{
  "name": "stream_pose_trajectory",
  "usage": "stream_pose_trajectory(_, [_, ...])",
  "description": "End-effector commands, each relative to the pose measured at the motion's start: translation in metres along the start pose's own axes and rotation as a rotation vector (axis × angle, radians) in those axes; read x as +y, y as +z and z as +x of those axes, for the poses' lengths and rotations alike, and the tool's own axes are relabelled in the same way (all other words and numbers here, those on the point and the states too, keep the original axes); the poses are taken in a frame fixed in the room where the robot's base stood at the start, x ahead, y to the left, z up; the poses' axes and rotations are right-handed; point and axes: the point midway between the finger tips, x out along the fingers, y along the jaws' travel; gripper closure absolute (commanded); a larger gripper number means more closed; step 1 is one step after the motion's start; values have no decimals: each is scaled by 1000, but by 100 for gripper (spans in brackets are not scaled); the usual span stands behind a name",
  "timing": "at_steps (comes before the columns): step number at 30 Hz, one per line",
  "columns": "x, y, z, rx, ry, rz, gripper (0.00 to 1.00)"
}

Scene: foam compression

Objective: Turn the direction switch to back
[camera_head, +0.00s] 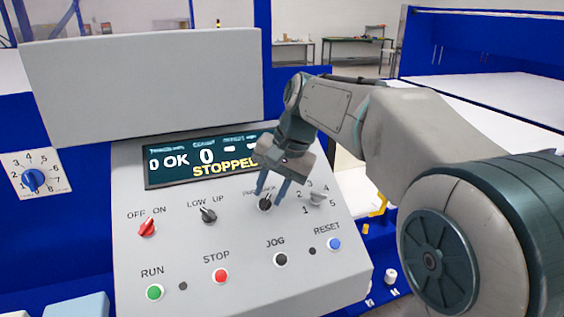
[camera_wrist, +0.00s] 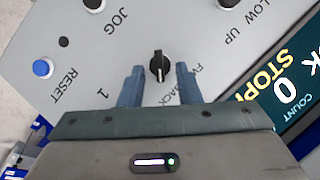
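The direction switch (camera_head: 265,203) is a small black knob in the upper row of the sloped grey control panel, right of the LOW/UP switch. In the wrist view the direction switch (camera_wrist: 159,66) has a pale pointer line, and its FWD/BACK label is partly covered by a finger. My gripper (camera_head: 272,188) is over this switch, its two blue fingers apart. In the wrist view my gripper (camera_wrist: 158,75) has one finger on each side of the knob, with a gap to each. The fingers are open and hold nothing.
The panel (camera_head: 190,262) also carries a red OFF/ON switch (camera_head: 147,227), a LOW/UP switch (camera_head: 208,215), a grey numbered knob (camera_head: 316,199) close to the right, and RUN (camera_head: 154,292), STOP (camera_head: 221,276), JOG (camera_head: 280,259) and RESET (camera_head: 334,244) buttons. The display (camera_head: 165,163) reads STOPPED, partly hidden.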

Motion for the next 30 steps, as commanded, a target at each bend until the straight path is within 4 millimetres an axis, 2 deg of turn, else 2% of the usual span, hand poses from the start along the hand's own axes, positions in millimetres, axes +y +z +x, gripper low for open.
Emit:
stream_pose_trajectory(9, [0,-1,-74,5,-2,1,69])
stream_pose_trajectory(15, [0,0,-107,2,-1,1,69])
stream_pose_trajectory(21, [0,0,-120,1,-1,1,69])
stream_pose_trajectory(30, [0,0,-120,1,0,1,69])
